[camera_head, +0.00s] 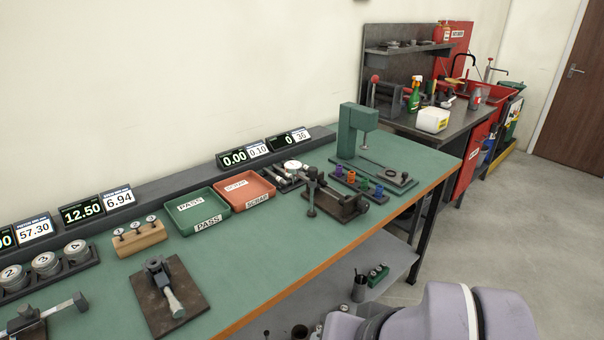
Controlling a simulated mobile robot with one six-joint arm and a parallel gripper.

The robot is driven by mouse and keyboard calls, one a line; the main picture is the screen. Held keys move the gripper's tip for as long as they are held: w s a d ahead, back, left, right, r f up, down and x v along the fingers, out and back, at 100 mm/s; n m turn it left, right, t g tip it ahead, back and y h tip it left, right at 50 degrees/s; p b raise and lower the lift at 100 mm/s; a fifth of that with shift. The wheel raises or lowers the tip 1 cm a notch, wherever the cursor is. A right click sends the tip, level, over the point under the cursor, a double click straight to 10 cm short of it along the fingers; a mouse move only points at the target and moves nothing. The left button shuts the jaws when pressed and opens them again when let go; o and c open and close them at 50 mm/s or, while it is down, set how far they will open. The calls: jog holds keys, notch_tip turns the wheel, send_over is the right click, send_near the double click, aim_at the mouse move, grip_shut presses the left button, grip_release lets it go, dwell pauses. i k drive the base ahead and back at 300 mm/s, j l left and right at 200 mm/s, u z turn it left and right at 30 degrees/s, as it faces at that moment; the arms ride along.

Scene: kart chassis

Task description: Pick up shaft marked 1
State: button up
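I cannot make out a shaft marked 1. A dark rack (288,187) right of the red tray holds light, rod-like pieces, also with no readable number. Round silver pieces (46,263) marked 2, 3 and 4 sit in a dark holder at the left edge. My gripper is not in view; only lilac-grey links of my arm show at the bottom right.
A green PASS tray (188,232) and red SCRAP tray (262,206) stand mid-bench. A clamp fixture on a brown plate (190,314), a vise (342,207) and a green press (347,132) stand around them. Bare bench top (262,262) lies along the front edge.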

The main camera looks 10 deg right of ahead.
aim_at(274, 167)
jog(key=i, duration=0.8)
jog(key=i+l+u, duration=0.1)
jog(key=i+l, duration=0.35)
jog(key=l, duration=0.2)
jog(key=i+l+u, duration=0.15)
jog(key=i+l, duration=0.05)
jog(key=l, duration=0.1)
